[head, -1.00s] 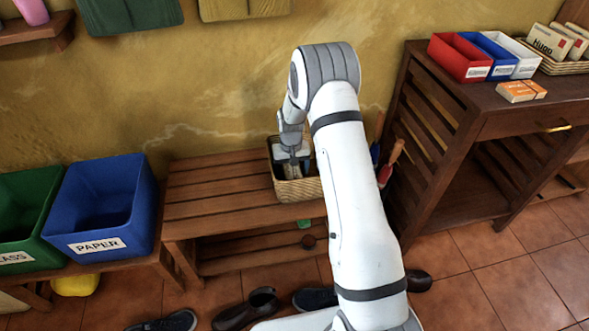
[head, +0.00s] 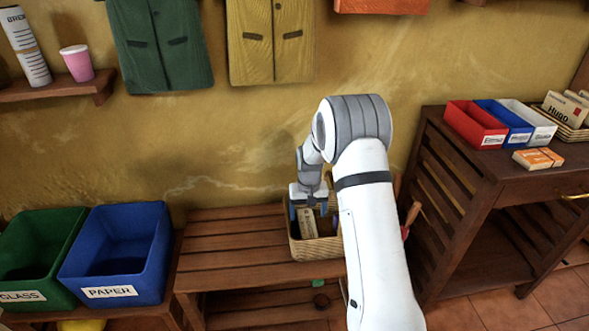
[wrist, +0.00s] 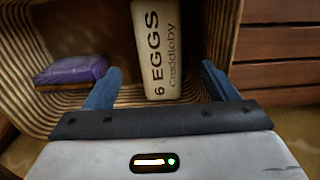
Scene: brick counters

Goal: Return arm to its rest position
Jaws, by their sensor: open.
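My gripper (head: 309,207) is open, at the mouth of a wicker basket (head: 318,251) on the slatted wooden bench. It shows in the wrist view (wrist: 160,88) with its two blue fingers apart and nothing between them. A pale egg carton (head: 308,224) marked "6 EGGS" stands in the basket; in the wrist view the carton (wrist: 158,50) is beyond the fingers. A purple packet (wrist: 72,70) lies in the basket to its left. My white arm reaches in from the lower right and hides the basket's right end.
Blue PAPER (head: 118,270) and green GLASS (head: 38,270) bins stand left of the bench (head: 240,245). A dark wooden cabinet (head: 470,215) is close on the right, with red (head: 474,128), blue and white trays on top.

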